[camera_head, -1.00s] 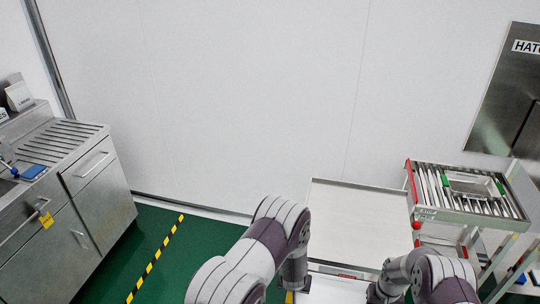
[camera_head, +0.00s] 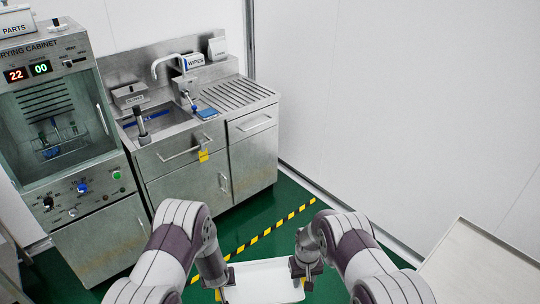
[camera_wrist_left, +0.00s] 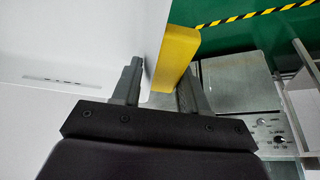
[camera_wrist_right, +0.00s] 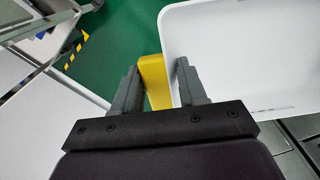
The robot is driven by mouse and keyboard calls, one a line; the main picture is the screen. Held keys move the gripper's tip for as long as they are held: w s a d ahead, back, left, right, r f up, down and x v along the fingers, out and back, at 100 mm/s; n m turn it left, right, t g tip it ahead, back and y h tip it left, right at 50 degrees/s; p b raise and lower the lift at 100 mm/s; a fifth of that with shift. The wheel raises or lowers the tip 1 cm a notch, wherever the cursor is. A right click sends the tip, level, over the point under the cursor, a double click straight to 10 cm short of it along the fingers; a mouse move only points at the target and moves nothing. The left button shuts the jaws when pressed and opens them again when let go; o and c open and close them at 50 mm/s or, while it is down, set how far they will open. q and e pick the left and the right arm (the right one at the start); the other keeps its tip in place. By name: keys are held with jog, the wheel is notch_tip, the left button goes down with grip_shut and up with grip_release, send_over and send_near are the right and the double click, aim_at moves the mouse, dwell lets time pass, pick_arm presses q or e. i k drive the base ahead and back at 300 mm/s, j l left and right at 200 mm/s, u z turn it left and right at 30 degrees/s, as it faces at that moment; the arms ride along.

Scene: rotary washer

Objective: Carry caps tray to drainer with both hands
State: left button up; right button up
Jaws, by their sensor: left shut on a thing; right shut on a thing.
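A white tray (camera_head: 262,284) is held low in front of me between my two grippers; its near part is cut off by the head view's lower edge. No caps show in its visible part. My left gripper (camera_head: 220,284) is shut on one yellow handle (camera_wrist_left: 178,55), with the tray wall beside it in the left wrist view. My right gripper (camera_head: 306,272) is shut on the other yellow handle (camera_wrist_right: 153,82). The drainer, a grooved steel board (camera_head: 236,94), is on the counter right of the sink, apart from the tray.
The sink (camera_head: 160,122) has a tap and a brush-like tool. A blue pad (camera_head: 207,113) lies at the drainer's left edge; a wipes box (camera_head: 192,62) is behind. A drying cabinet (camera_head: 60,110) stands left. A pale bench (camera_head: 480,265) is at right. Green floor with striped tape (camera_head: 265,235) lies between.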

aim_at(241, 96)
jog(key=i+l+u, duration=0.4)
jog(key=i+l, duration=0.25)
jog(key=i, duration=0.45)
jog(key=i+l+u, duration=0.4)
jog(key=i+l, duration=0.55)
